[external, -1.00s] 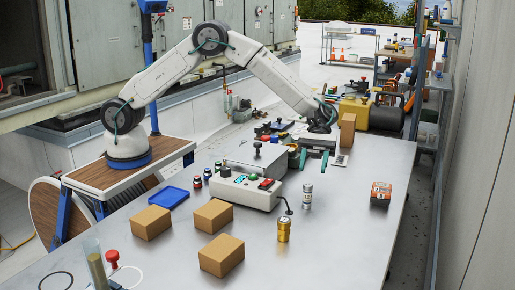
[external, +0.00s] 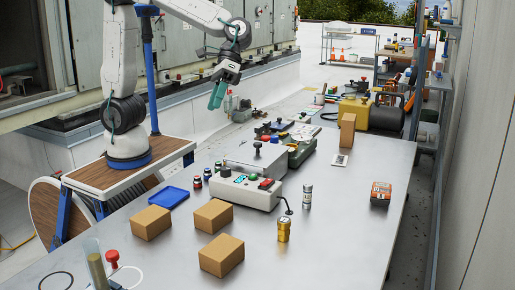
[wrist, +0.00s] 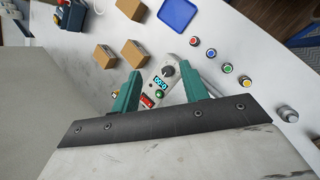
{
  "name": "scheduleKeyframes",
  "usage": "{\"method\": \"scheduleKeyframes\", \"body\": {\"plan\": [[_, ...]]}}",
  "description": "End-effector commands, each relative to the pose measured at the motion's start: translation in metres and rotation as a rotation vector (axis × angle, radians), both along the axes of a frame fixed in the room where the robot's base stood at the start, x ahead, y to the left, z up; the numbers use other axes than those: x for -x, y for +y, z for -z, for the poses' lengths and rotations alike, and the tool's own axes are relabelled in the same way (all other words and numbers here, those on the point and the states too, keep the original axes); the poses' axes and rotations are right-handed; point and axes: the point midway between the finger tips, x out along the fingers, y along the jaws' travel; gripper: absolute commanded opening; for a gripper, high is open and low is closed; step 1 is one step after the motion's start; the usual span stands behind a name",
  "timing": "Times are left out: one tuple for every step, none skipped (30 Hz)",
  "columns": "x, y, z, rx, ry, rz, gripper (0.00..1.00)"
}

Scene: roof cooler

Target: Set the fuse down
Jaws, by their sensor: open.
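A pale cylinder with a printed label (external: 307,197) stands upright on the grey metal table (external: 340,245) and looks like the fuse, though I cannot be certain. Nothing holds it. My gripper (external: 216,96) is raised high to the left, well apart from the cylinder and above the table's far left side. Its teal fingers are spread with nothing between them, as the wrist view also shows (wrist: 160,78). The cylinder cannot be made out in the wrist view.
A control box with display (external: 250,188) stands left of the cylinder, a yellow device (external: 284,229) in front of it. An orange-black box (external: 381,194) is right. Several cardboard boxes (external: 221,255) and a blue tray (external: 168,197) are left. Table around the cylinder's right is bare.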

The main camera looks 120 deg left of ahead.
Motion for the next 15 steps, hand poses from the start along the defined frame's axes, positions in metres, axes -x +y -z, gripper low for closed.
{"method": "scheduleKeyframes", "body": {"plan": [[0.027, -0.003, -0.007, -0.047, -0.043, 0.061, 0.44], [0.041, -0.003, -0.009, -0.075, -0.066, 0.098, 0.44], [0.06, -0.003, -0.011, -0.112, -0.095, 0.148, 0.44], [0.074, -0.002, -0.012, -0.14, -0.115, 0.185, 0.44], [0.088, -0.002, -0.012, -0.169, -0.137, 0.223, 0.44], [0.106, 0.0, -0.012, -0.206, -0.165, 0.273, 0.44], [0.119, 0.002, -0.011, -0.234, -0.186, 0.309, 0.44], [0.133, 0.003, -0.01, -0.263, -0.207, 0.346, 0.44], [0.15, 0.006, -0.008, -0.3, -0.232, 0.396, 0.44], [0.162, 0.009, -0.006, -0.328, -0.251, 0.434, 0.44], [0.174, 0.011, -0.003, -0.355, -0.268, 0.47, 0.44], [0.188, 0.015, 0.0, -0.389, -0.291, 0.514, 0.44], [0.197, 0.018, 0.003, -0.414, -0.307, 0.547, 0.44], [0.206, 0.02, 0.006, -0.439, -0.321, 0.577, 0.44], [0.216, 0.024, 0.01, -0.466, -0.337, 0.613, 0.44]]}}
